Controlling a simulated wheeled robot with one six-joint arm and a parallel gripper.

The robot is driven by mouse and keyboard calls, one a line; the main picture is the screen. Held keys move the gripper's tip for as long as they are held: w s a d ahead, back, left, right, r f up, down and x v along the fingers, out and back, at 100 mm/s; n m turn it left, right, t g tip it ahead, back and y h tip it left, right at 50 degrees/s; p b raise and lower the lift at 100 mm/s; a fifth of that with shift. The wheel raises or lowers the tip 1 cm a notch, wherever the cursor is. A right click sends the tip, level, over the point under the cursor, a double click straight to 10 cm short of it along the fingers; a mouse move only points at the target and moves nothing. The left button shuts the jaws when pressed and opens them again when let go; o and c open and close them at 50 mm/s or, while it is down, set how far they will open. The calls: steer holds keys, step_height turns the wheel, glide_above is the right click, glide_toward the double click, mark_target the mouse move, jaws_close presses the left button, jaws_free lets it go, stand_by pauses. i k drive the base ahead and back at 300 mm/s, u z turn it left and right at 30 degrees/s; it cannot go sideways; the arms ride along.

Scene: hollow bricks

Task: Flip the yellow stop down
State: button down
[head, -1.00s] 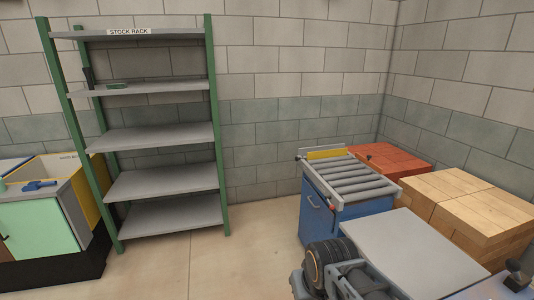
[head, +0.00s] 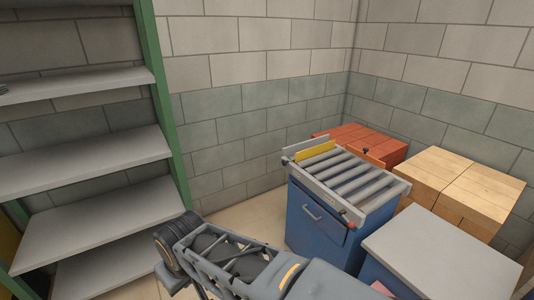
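The yellow stop (head: 316,153) is a flat plate standing up at the far left end of a roller conveyor (head: 350,182), above the rollers. The conveyor has grey rollers in a grey frame on a blue cabinet (head: 313,222). A small red knob sits at its near right corner. My arm reaches in from the bottom, in front of and to the left of the conveyor, apart from the stop. My gripper's fingers do not show.
A grey-topped table (head: 440,250) stands right of the conveyor. Wooden blocks (head: 460,185) and red bricks (head: 350,133) are stacked behind. A grey shelf rack with a green post (head: 165,110) stands left. Some floor shows between rack and conveyor.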

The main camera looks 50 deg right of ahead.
mark_target(302, 155)
steer(key=z, duration=0.55)
steer(key=i, duration=1.2)
steer(key=z, duration=1.2)
steer(key=i, duration=0.45)
steer(key=z, duration=0.3)
